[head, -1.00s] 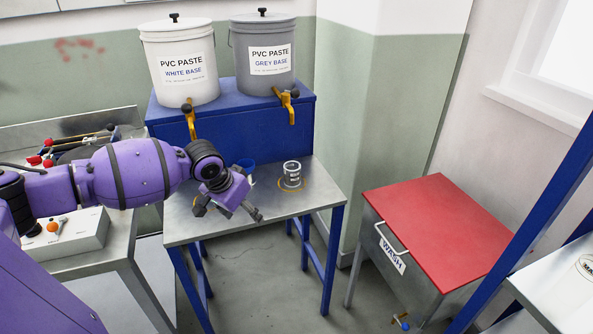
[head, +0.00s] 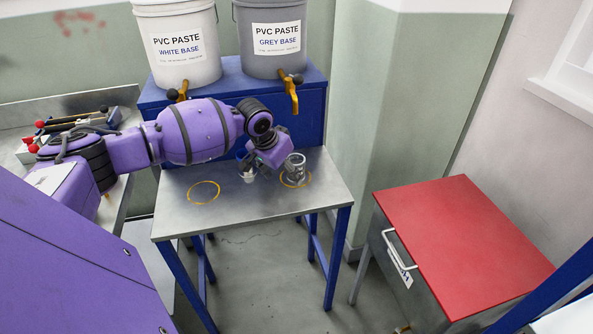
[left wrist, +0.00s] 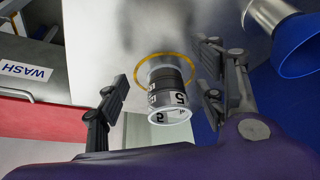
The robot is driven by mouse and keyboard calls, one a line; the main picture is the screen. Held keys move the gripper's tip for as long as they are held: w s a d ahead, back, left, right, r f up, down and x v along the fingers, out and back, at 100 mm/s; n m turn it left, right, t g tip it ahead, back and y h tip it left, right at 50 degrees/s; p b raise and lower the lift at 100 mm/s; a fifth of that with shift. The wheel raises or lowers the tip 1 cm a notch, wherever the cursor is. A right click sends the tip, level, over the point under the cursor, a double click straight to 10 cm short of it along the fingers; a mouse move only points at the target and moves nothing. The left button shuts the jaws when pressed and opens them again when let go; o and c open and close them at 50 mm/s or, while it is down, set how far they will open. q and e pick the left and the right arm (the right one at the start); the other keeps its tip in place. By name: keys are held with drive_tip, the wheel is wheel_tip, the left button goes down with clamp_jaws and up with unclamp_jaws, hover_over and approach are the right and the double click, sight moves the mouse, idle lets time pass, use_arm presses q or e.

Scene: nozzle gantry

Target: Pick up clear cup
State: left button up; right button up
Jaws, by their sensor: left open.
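The clear cup (head: 297,165) stands upright on the right yellow ring of the steel table, with dark and white markings on its side. It also shows in the left wrist view (left wrist: 168,95), lying between the two fingers in the picture. My left gripper (head: 272,166) is open, just left of the cup and very near it. In the left wrist view my left gripper (left wrist: 164,92) has a finger on each side of the cup, with gaps showing. In the head view the gripper hides a little of the cup's left side. My right gripper is not in view.
A blue-rimmed vessel (left wrist: 292,45) stands close by the gripper's other side. Behind the table (head: 240,207) are white (head: 178,45) and grey (head: 275,40) paste buckets with yellow taps. The left yellow ring (head: 204,192) is empty. A red-topped wash cabinet (head: 460,240) stands right.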

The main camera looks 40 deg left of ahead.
sight(296, 165)
use_arm(q)
drive_tip(key=shift+w, duration=0.5)
drive_tip(key=w, duration=0.4)
drive_tip(key=shift+w+d+f, duration=0.2)
drive_tip(key=shift+f, duration=0.3)
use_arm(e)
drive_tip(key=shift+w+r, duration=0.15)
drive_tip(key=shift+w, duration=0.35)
use_arm(q)
drive_tip(key=shift+c, duration=0.4)
drive_tip(key=c, duration=1.3)
drive_tip(key=shift+c, duration=0.2)
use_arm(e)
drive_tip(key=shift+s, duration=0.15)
use_arm(q)
drive_tip(key=shift+r, duration=0.1)
